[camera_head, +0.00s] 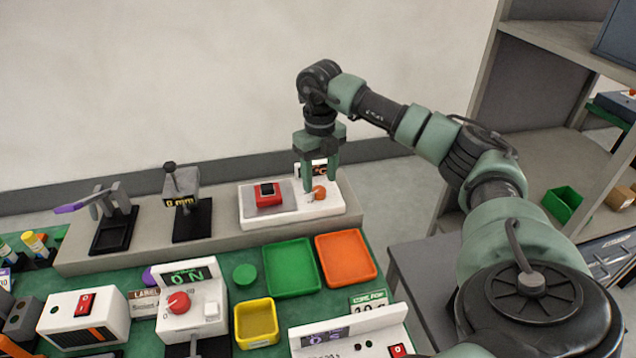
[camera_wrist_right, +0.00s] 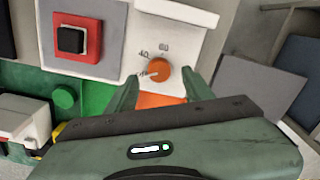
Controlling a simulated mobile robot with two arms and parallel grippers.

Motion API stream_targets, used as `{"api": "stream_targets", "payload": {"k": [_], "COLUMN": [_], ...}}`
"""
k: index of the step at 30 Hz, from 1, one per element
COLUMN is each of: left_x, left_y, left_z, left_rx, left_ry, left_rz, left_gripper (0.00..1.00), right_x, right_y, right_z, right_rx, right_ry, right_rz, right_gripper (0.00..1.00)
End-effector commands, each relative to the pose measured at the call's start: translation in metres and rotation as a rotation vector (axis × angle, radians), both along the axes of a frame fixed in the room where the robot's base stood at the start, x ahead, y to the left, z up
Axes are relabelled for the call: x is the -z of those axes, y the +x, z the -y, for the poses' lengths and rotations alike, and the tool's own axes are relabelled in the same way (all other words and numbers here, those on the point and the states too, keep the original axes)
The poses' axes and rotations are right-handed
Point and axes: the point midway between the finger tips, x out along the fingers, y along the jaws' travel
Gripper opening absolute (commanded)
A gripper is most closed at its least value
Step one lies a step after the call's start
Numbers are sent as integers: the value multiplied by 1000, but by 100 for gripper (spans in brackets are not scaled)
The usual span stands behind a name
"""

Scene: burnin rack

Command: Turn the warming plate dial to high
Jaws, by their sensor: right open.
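The warming plate (camera_head: 243,207) is a white unit on the grey raised shelf at the back of the bench, with a red block with a dark top (camera_head: 267,194) on its grey pad. Its orange dial (camera_head: 319,192) is at the right of the unit. In the right wrist view the dial (camera_wrist_right: 159,70) shows the marks 40 and 60 beside it. My right gripper (camera_head: 319,189) points down over the dial from above. Its fingers are open, one on each side of the dial in the wrist view; I cannot tell whether they touch it. My left gripper is not in view.
Left of the plate on the shelf stand a gauge (camera_head: 183,190) and a black-based clamp stand (camera_head: 110,228). In front are a green tray (camera_head: 291,293), an orange tray (camera_head: 345,283) and a yellow tray (camera_head: 257,344). A shelf rack (camera_head: 545,85) stands at right.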

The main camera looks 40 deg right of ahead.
Motion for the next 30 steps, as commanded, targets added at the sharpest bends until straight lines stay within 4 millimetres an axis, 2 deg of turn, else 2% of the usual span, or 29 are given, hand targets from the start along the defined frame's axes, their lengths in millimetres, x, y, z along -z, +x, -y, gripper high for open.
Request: {"api": "stream_targets", "payload": {"k": [3, 6, 16, 21, 22, 30], "left_x": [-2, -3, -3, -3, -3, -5], "left_y": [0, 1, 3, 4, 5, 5], "left_z": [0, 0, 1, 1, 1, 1], "left_rx": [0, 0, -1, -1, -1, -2], "left_ry": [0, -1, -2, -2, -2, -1], "left_rz": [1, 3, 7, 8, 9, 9], "left_gripper": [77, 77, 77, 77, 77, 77], "right_x": [16, 25, 29, 29, 29, 28], "right_y": [-1, 0, 0, 0, 0, 0], "right_z": [0, 0, 0, 0, 0, 0], "right_rx": [0, -1, -1, -1, -1, 17], "right_ry": [0, 0, 1, 1, 1, 1], "right_rz": [-3, -2, 1, 0, 0, 0], "right_gripper": [52, 52, 52, 5, 0, 0]}}
